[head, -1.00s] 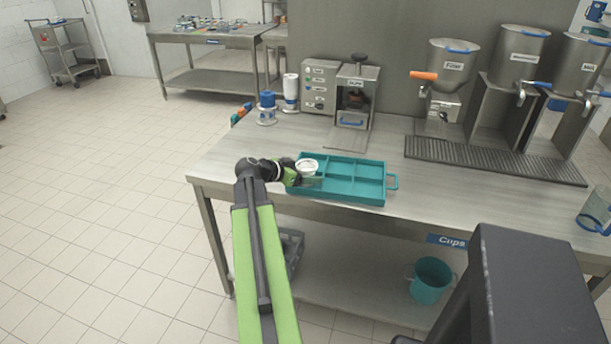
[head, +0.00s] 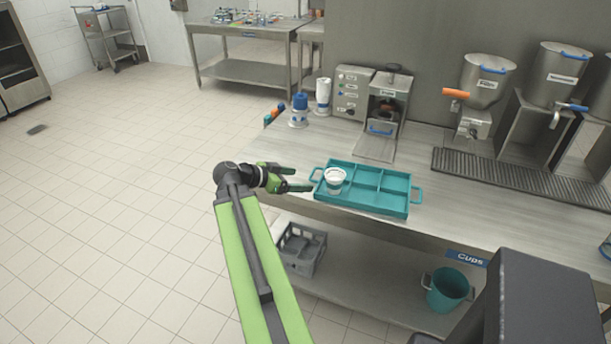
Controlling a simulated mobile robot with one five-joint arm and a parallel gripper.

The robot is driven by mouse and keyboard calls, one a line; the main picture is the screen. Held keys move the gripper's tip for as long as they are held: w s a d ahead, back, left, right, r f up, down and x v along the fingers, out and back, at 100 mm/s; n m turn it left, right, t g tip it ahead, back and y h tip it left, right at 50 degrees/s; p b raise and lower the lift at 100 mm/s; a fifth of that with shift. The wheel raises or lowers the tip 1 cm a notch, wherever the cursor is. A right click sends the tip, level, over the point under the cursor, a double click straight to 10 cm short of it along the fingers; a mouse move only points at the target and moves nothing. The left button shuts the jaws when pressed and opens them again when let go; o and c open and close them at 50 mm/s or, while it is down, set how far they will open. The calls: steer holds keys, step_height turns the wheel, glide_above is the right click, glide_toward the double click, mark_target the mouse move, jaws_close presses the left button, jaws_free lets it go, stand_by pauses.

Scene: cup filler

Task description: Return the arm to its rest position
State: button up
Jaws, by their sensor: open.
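My gripper (head: 303,179) is open and empty, just left of the teal tray, with its fingers pointing right. My green and black arm (head: 256,265) reaches up from the bottom of the head view. A white cup (head: 335,180) stands upright in the front-left compartment of the teal tray (head: 383,208). There is a gap between the fingertips and the cup. The tray lies on the metal table near its front edge, and its other compartments look empty.
The metal table (head: 470,219) holds the dispensers (head: 488,80) at the right and a sealing machine (head: 388,100) at the back. A blue-topped container (head: 299,112) stands behind the tray. A grey crate (head: 302,250) and teal bucket (head: 448,288) are on the lower shelf. Floor at left is clear.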

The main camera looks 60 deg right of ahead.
stand_by(0.4)
steer(key=w+a+n+t+h, duration=0.1)
steer(key=w+a+n+t, duration=0.2)
steer(key=w+a, duration=0.8)
steer(key=w+a+f+n+t+y, duration=0.2)
steer(key=w+a+f+n, duration=0.1)
steer(key=w+a, duration=0.4)
steer(key=w+a+f+n+t+y, duration=0.1)
steer(key=w+a+f+n+t, duration=0.3)
steer(key=a, duration=0.6)
steer(key=a+f+n+g+y, duration=0.1)
steer(key=a+n+y, duration=0.3)
steer(key=a, duration=0.9)
steer(key=w+a+f+n+g+y, duration=0.1)
steer(key=a+f+n+y, duration=0.2)
steer(key=a+n, duration=0.7)
steer(key=a+y+p, duration=0.1)
steer(key=a, duration=0.2)
steer(key=shift+w+a+f+g+y, duration=0.2)
steer(key=shift+a+f+g+y, duration=0.1)
steer(key=shift+a+f, duration=0.1)
